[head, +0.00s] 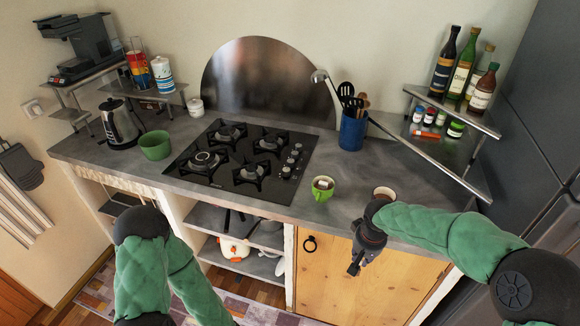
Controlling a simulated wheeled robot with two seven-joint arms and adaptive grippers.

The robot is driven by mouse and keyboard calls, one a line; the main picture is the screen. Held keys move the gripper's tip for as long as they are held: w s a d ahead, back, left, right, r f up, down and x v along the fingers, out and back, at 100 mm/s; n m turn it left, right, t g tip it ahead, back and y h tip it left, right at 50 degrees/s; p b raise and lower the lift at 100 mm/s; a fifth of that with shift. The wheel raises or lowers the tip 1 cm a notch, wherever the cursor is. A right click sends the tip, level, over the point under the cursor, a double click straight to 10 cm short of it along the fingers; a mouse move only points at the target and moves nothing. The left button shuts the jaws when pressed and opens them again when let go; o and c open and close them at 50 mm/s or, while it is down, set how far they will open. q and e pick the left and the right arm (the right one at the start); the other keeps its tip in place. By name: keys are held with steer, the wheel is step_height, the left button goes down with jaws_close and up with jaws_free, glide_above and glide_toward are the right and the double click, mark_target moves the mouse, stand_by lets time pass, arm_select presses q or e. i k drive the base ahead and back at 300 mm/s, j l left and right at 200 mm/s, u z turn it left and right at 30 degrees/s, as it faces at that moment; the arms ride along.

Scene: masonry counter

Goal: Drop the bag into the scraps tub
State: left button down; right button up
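A small pale item with a dark edge, possibly the bag, shows in the mouth of the light-green mug (322,191) near the counter's front edge. A plain green tub (155,147), possibly the scraps tub, stands at the left of the counter beside the kettle. A small cup with a pale rim (384,191) stands right of the mug, partly hidden by my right arm. My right gripper (356,266) points down in front of the wooden cupboard door, below the counter edge, apart from the mug; its finger opening is unclear. My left gripper is outside the picture.
A black gas hob (243,160) fills the middle of the counter (290,208). A kettle (119,123) stands left, a blue utensil holder (353,131) behind the mug. A corner shelf with bottles (464,68) and jars is at right. Counter between hob and mug is clear.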

mark_target(162, 155)
steer(key=i+l+u, duration=0.15)
steer(key=u, duration=1.15)
